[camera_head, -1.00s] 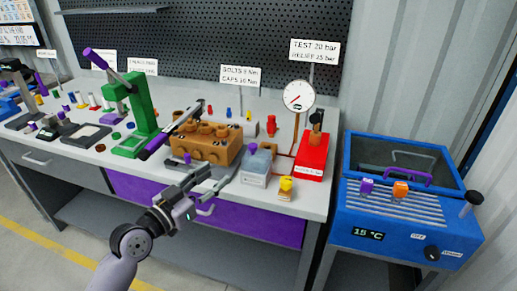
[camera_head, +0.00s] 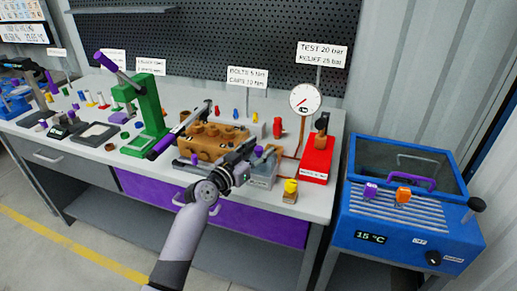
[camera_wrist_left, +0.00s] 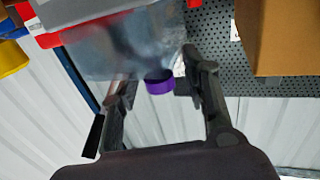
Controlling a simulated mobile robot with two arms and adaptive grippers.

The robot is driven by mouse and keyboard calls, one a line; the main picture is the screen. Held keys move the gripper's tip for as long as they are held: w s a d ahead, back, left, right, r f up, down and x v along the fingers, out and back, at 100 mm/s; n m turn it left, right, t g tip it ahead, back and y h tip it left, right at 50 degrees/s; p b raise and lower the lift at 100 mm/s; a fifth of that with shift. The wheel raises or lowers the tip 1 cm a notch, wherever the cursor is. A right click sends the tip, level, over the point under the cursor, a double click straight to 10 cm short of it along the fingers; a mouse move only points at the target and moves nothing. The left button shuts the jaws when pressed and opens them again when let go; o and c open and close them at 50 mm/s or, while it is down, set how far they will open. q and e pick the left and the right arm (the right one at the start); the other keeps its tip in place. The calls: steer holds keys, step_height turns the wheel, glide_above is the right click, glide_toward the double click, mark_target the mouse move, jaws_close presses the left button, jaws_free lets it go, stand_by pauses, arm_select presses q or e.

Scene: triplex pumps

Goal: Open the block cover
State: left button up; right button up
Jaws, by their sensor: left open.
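The block cover (camera_head: 262,180) looks like a clear grey box lid with a purple knob (camera_head: 258,150) on top, on the bench right of the bronze pump block (camera_head: 200,148). My left gripper (camera_head: 257,157) reaches over it from the front left and partly hides it. In the left wrist view the gripper (camera_wrist_left: 160,76) is open. Contact cannot be told. My right gripper is out of view.
A red test stand (camera_head: 318,162) with a gauge (camera_head: 305,98) stands close on the right. A yellow-capped bottle (camera_head: 290,191) is at the front edge. A green press (camera_head: 150,105) and a long torque wrench (camera_head: 163,146) are to the left. A blue bath (camera_head: 400,225) stands beyond the bench.

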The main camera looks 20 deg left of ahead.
arm_select(q)
steer(key=shift+w, duration=0.1)
steer(key=shift+c, duration=0.3)
jaws_close()
stand_by(0.6)
